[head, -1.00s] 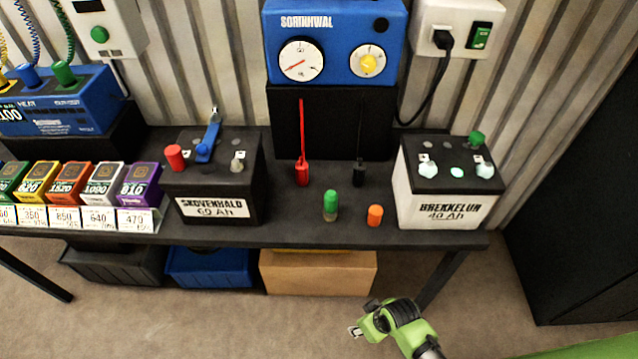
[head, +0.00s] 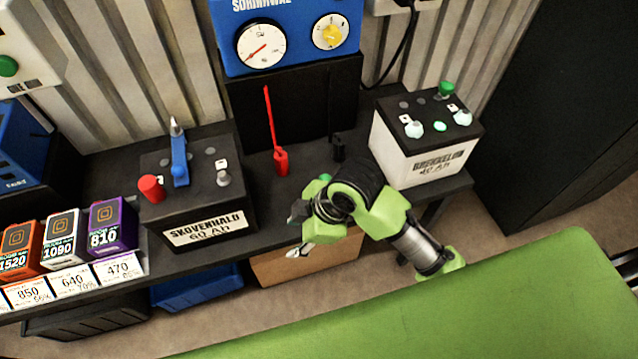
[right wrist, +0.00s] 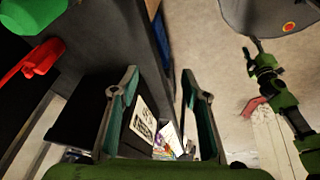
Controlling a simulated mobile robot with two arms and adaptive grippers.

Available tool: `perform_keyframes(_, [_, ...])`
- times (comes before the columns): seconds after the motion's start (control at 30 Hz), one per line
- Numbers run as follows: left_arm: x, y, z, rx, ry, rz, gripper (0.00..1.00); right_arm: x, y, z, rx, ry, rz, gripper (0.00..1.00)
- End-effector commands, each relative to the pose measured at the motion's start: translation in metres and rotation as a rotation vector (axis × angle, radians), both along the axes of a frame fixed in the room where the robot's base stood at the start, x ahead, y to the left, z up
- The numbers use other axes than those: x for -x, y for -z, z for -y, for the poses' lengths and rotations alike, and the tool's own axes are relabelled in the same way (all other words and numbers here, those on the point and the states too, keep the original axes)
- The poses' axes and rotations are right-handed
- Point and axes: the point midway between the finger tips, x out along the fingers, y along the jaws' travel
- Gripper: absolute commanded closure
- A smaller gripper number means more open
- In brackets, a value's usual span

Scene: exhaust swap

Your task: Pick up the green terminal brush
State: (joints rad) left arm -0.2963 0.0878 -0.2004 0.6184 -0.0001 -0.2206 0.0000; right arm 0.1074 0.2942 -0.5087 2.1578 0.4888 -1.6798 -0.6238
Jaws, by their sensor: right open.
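The green terminal brush (head: 325,177) stands on the dark bench; only a bit of its green top shows in the head view, as my right arm hides the rest. A green rounded top, likely the brush, shows large at the upper left of the right wrist view (right wrist: 36,18). My right gripper (head: 297,232) is at the bench's front edge, in front of the brush. In the right wrist view its fingers (right wrist: 160,80) are spread and empty, with the green top outside them. A green arm, apparently my left, shows at right there; its gripper (right wrist: 254,55) is too small to read.
A black battery (head: 205,205) stands left and a white-sided battery (head: 405,150) right. A red clamp (head: 281,160) stands behind the brush. Labelled boxes (head: 108,225) line the left front edge. A box (head: 305,262) is below the bench.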

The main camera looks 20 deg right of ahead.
Motion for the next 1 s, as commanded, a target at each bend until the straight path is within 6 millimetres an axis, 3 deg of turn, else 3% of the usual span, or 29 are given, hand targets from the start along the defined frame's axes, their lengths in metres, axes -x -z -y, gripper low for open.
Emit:
perform_keyframes(0.3, [0.002,0.0,0.009,0.01,-0.005,-0.001,0.6,-0.027,-0.016,-0.008,0.093,-0.323,0.053,0.58])
perform_keyframes(0.47, [0.002,0.0,0.012,0.015,-0.006,-0.001,0.6,-0.05,-0.031,0.0,0.188,-0.573,0.076,0.58])
perform_keyframes(0.7, [0.002,0.0,0.011,0.013,-0.005,-0.002,0.6,-0.093,-0.07,0.042,0.355,-0.948,0.061,0.58])
perform_keyframes(1.0, [0.003,0.0,0.007,0.008,-0.002,-0.002,0.6,-0.122,-0.116,0.087,0.44,-1.166,0.015,0.58])
